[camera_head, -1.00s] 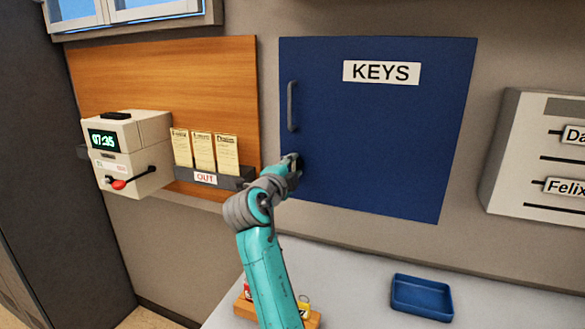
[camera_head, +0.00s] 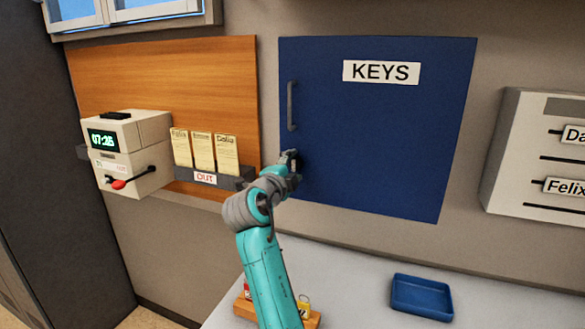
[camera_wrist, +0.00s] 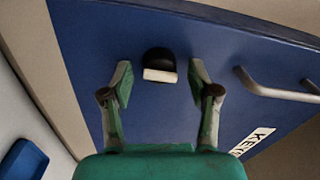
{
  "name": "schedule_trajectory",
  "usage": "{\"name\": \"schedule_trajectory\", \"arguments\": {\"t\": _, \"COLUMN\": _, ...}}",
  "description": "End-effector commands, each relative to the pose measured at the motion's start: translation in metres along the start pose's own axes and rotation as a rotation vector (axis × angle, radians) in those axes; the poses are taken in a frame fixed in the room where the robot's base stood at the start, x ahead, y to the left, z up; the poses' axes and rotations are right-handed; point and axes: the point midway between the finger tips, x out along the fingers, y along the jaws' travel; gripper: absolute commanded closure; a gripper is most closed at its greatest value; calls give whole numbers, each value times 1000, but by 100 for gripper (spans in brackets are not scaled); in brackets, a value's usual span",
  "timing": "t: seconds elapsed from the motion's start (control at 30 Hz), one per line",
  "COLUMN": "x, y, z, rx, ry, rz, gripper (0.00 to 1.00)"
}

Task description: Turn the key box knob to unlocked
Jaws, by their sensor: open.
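The blue key box (camera_head: 385,130) hangs on the wall, its door closed and labelled KEYS. Its knob (camera_wrist: 159,62) shows in the wrist view as a small black round piece with a pale bar across its near side. My gripper (camera_head: 290,157) is at the lower left of the box door, below the handle, and hides the knob in the head view. In the wrist view my gripper (camera_wrist: 160,74) is open, one finger on each side of the knob. Gaps show between both fingers and the knob. I cannot tell how deep the fingers reach.
The grey door handle (camera_head: 291,106) is just above my gripper, and also right of it in the wrist view (camera_wrist: 275,90). A card rack (camera_head: 206,178) and a time clock (camera_head: 130,155) are at left. A blue tray (camera_head: 421,297) lies on the counter (camera_head: 350,285) below.

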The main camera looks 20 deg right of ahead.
Motion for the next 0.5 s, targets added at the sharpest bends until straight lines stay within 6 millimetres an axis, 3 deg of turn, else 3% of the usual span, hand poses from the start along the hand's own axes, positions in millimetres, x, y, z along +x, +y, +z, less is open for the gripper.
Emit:
{"name": "schedule_trajectory", "arguments": {"t": 0.17, "x": -18, "y": 1, "z": 2, "rx": 1, "ry": -3, "rz": 0, "gripper": 39}}
{"name": "schedule_trajectory", "arguments": {"t": 0.5, "x": -84, "y": 1, "z": 1, "rx": 1, "ry": -3, "rz": -1, "gripper": 39}}
